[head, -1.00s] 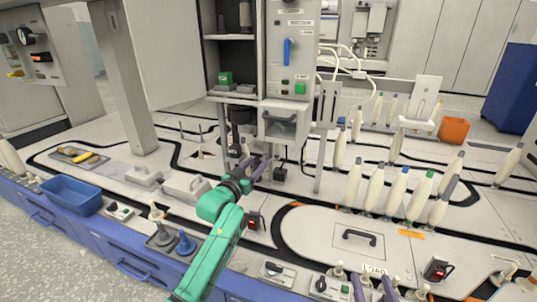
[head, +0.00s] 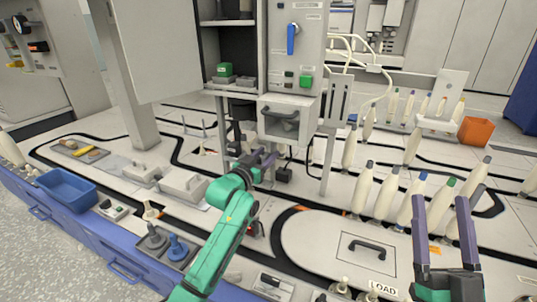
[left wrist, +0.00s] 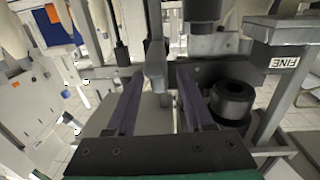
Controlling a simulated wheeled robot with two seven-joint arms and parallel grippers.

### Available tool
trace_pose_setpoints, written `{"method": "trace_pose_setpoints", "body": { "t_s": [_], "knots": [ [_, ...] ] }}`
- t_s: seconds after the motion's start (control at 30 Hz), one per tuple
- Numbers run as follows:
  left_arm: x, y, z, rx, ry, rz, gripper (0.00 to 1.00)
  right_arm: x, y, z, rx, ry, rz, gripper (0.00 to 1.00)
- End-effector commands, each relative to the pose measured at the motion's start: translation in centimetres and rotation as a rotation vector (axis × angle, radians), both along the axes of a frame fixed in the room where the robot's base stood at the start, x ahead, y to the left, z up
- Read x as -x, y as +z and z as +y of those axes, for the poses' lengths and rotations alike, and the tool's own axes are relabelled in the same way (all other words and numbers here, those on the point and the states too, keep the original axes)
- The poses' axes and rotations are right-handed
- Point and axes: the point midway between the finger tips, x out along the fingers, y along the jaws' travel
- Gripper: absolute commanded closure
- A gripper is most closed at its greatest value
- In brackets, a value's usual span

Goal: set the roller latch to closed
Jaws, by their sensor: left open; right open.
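My left gripper (head: 263,159) is open at the machine's dark roller assembly (head: 240,137), under the cabinet. In the left wrist view its two purple fingers (left wrist: 157,92) point forward, spread apart. An upright grey lever-like piece (left wrist: 156,62) stands between or just beyond the fingertips; contact cannot be told. It may be the roller latch, but its setting is not clear. A black roller (left wrist: 232,99) is right of the fingers, beside a dark crossbar (left wrist: 190,73). My right gripper (head: 440,200) is open and empty, raised over the right of the table.
Several white bobbins (head: 385,193) stand on the right, near my right gripper. A LOAD hatch (head: 345,245) is in front.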

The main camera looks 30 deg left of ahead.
Motion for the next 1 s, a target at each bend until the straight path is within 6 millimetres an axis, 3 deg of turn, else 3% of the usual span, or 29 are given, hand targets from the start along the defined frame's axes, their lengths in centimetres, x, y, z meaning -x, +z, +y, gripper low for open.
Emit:
{"method": "trace_pose_setpoints", "body": {
  "t_s": [0.17,0.3,0.33,1.0],
  "knots": [
    [0.0,0.04,0.01,0.0,0.0,0.0,0.47,0.01,0.04,-0.01,0.0,0.0,-0.001,0.19],
    [0.0,0.04,0.0,0.0,0.0,-0.001,0.97,0.0,0.02,-0.01,0.0,0.0,0.0,0.19],
    [0.0,0.03,0.0,0.0,0.0,0.0,1.0,0.0,0.02,-0.01,0.0,0.0,0.0,0.19],
    [0.0,-0.01,-0.01,0.0,0.0,0.0,1.0,-0.02,-0.06,-0.01,0.0,0.0,0.002,0.19]
  ]
}}
